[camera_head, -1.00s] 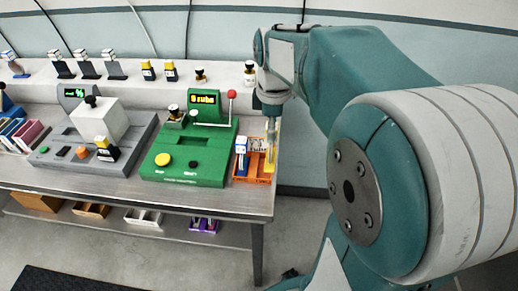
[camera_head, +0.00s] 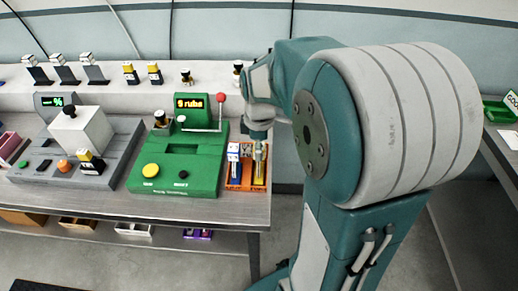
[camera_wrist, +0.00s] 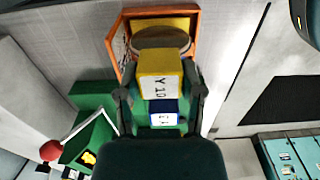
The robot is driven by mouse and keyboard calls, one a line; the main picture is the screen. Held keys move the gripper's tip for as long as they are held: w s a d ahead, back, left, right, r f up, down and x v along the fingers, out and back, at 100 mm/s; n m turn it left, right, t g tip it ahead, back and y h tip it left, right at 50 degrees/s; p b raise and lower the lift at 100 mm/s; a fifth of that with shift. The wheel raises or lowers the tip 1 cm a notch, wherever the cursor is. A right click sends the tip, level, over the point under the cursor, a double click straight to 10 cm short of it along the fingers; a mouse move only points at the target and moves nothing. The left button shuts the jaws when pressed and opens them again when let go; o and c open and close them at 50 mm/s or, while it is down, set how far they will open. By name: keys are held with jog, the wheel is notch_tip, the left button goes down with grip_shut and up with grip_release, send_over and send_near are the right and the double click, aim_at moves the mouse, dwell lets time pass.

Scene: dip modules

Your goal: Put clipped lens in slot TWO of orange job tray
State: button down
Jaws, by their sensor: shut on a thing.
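The orange job tray (camera_head: 232,187) sits at the right end of the workbench, beside the green machine. A blue and white piece (camera_head: 234,160) stands upright in its left part. My gripper (camera_head: 259,150) is low over the tray's right part, where yellow shows. In the wrist view my gripper (camera_wrist: 163,92) is shut on a yellow-topped piece (camera_wrist: 158,66) with a printed white label, likely the clipped lens. A blue and white piece (camera_wrist: 163,112) shows just below it. The orange tray rim (camera_wrist: 196,35) lies around the far side. The slot markings and the held piece's lower end are hidden.
The green machine (camera_head: 177,165) with a red-knobbed lever (camera_head: 220,98) stands close left of the tray. A grey machine (camera_head: 70,160) is farther left. Several small stamp-like pieces line the back shelf (camera_head: 110,88). The bench's right edge is just beside the tray.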

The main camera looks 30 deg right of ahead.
jog(key=shift+f, duration=0.3)
jog(key=shift+a, duration=0.1)
jog(key=shift+c, duration=1.1)
grip_release()
